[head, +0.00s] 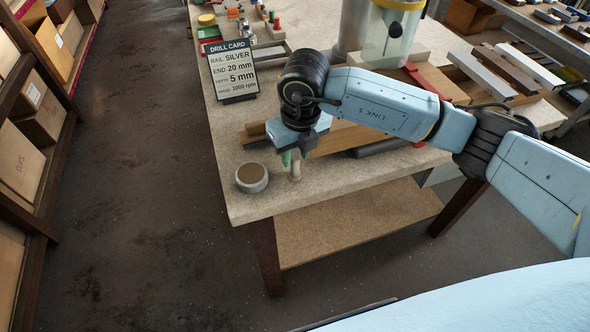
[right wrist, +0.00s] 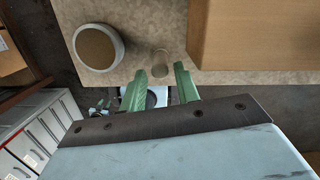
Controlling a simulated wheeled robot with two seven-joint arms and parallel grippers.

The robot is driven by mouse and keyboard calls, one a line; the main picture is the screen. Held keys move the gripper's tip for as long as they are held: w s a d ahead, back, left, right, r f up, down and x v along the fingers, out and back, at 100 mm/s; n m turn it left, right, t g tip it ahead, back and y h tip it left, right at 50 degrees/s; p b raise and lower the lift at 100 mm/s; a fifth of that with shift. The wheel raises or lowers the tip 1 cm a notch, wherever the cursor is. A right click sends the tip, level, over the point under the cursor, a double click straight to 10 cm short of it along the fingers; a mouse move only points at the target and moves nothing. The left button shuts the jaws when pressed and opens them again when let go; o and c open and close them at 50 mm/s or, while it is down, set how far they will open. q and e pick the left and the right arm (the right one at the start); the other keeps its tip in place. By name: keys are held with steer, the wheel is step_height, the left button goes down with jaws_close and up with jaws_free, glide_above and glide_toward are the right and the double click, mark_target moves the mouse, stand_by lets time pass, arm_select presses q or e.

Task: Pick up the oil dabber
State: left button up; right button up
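The oil dabber seems to be the small pale upright peg (head: 295,172) near the front edge of the workbench. It also shows from above in the right wrist view (right wrist: 160,61). My right gripper (head: 291,158) is above it with green fingers pointing down. In the right wrist view its fingertips (right wrist: 160,72) are apart, with nothing between them. The peg's top appears just past the gap between the tips; I cannot tell whether either finger touches it. The gripper partly hides the peg in the head view. My left gripper is not in view.
A round pale pot with a brown top (head: 252,177) stands left of the peg. A wooden block (head: 340,138) lies close on the right. A drill card (head: 233,70) stands behind on the bench (head: 225,150). Shelves with boxes (head: 35,110) are at the left.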

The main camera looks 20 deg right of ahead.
mark_target(295, 158)
steer(key=f, duration=0.3)
steer(key=shift+w+f, duration=0.25)
steer(key=shift+f, duration=0.15)
jaws_close()
steer(key=shift+r, duration=0.1)
